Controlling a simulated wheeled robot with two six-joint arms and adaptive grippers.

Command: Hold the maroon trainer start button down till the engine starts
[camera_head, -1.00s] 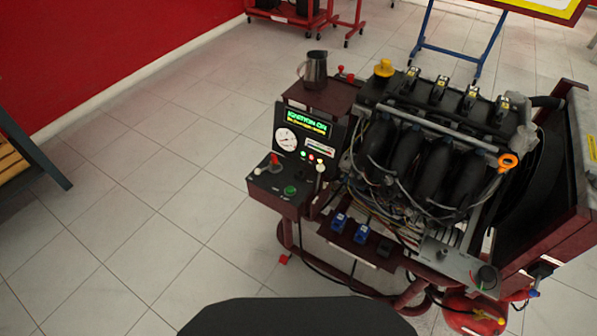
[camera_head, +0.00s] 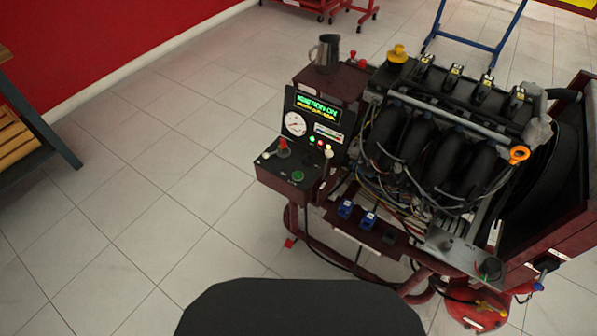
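The maroon engine trainer (camera_head: 285,186) stands right of centre in the head view. Its control panel has a lit display (camera_head: 317,106) whose green text reads "IGNITION ON", a white round gauge (camera_head: 294,124) and small indicator lights. On the sloped shelf below are a green button (camera_head: 298,176) and a red-topped control (camera_head: 283,145). A pale-topped lever (camera_head: 329,155) stands at the shelf's right. The engine (camera_head: 445,140) with its black intake runners sits to the right of the panel. Neither of my grippers is in view.
A metal jug (camera_head: 326,54) stands on top of the panel housing. A red extinguisher-like cylinder (camera_head: 478,312) is low at the right. A wooden-slatted bench (camera_head: 18,140) is at the left. Tiled floor (camera_head: 150,200) is clear left of the trainer.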

